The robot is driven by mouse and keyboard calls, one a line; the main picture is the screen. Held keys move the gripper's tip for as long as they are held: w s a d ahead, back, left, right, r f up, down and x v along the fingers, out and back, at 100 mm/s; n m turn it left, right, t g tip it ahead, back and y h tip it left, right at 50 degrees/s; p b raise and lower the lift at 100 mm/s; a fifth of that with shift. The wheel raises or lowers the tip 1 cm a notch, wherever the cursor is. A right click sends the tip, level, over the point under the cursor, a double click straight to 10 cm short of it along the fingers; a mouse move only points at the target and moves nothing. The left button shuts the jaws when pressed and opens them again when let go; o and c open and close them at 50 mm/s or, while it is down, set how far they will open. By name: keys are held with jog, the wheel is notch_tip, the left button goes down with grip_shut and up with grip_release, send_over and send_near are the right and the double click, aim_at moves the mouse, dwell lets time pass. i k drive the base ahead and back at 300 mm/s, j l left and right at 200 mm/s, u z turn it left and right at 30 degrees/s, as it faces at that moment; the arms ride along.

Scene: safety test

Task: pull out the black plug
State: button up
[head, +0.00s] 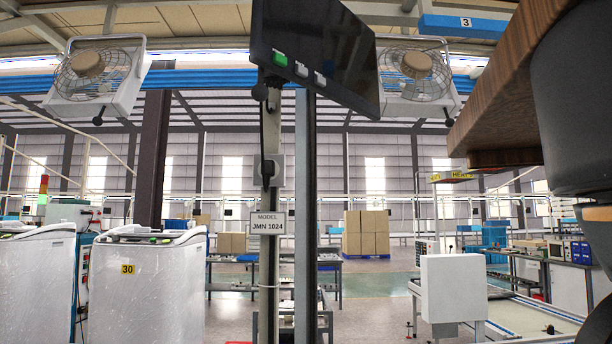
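The black plug (267,169) sits in a pale grey wall socket (278,165) on an upright post in the middle of the head view. A black cable (264,115) runs from the plug up toward the dark monitor (322,50). The plug's prongs are hidden, and it looks seated in the socket. My gripper is not in view. Large, close shapes fill the right edge; I cannot tell whether they are part of my arm.
A sign reading JMN 1024 (268,223) hangs below the socket. A dark post (306,215) stands just right of it. White machines (148,290) stand at the left and a white box (453,288) at the right. The space directly around the plug looks clear.

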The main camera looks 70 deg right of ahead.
aim_at(269, 166)
jog(key=k+l, duration=0.15)
jog(key=l, duration=0.2)
jog(key=k+l, duration=0.15)
jog(key=l, duration=0.25)
jog(key=k+l, duration=0.15)
jog(key=l, duration=0.2)
